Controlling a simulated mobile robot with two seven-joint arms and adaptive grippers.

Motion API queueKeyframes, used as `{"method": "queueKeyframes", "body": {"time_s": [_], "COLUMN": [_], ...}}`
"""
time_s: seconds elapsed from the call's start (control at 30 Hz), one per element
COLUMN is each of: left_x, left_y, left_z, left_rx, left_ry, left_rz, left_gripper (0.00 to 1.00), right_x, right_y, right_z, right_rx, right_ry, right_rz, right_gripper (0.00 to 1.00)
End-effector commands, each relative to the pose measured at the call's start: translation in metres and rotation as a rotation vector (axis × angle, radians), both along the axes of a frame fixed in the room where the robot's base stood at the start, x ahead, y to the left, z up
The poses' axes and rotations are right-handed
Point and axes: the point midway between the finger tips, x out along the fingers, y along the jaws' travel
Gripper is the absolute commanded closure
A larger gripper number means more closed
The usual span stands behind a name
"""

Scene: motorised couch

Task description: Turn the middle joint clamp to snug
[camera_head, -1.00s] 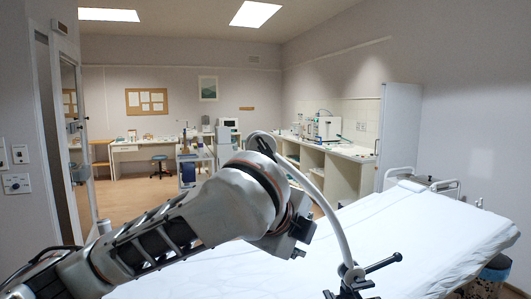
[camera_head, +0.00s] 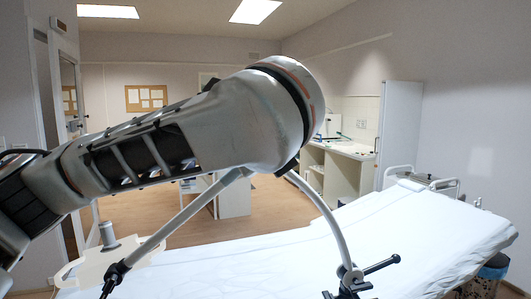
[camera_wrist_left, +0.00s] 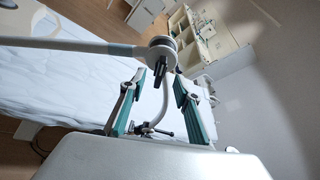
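The middle joint clamp (camera_wrist_left: 163,48) is a round grey joint with a black handle (camera_wrist_left: 159,70), at the top of a two-rod support arm. In the head view my left arm hides this joint. A straight rod (camera_head: 185,215) and a curved rod (camera_head: 325,215) run down from behind my arm. My left gripper (camera_wrist_left: 160,75) is open in the left wrist view. Its two fingers stand either side of the handle, which appears between or just beyond the fingertips; I cannot tell the depth or any contact. My right gripper is not in view.
The couch with a white sheet (camera_head: 420,230) lies below. A black lower clamp (camera_head: 350,277) with a side lever holds the curved rod's base. Another black joint (camera_head: 115,272) and a pale plate (camera_head: 85,268) are at the lower left. A counter (camera_head: 345,165) stands behind.

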Motion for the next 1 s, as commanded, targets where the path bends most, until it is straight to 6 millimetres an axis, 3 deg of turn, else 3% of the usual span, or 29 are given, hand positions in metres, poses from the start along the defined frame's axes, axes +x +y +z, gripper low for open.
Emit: {"method": "queueKeyframes", "body": {"time_s": [0.3, 0.73, 0.87, 1.0], "left_x": [0.036, 0.044, 0.044, 0.044], "left_y": [0.002, 0.003, 0.003, 0.003], "left_z": [-0.012, -0.015, -0.015, -0.015], "left_rx": [-0.004, -0.002, -0.002, -0.002], "left_ry": [0.003, 0.000, 0.000, 0.000], "left_rz": [0.002, 0.001, 0.001, 0.001], "left_gripper": [0.68, 0.68, 1.00, 1.00], "right_x": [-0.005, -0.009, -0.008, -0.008], "right_y": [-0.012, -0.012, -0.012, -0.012], "right_z": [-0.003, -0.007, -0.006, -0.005], "right_rx": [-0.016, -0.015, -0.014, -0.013], "right_ry": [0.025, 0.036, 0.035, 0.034], "right_rz": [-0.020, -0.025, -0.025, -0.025], "right_gripper": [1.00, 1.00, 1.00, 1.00]}}
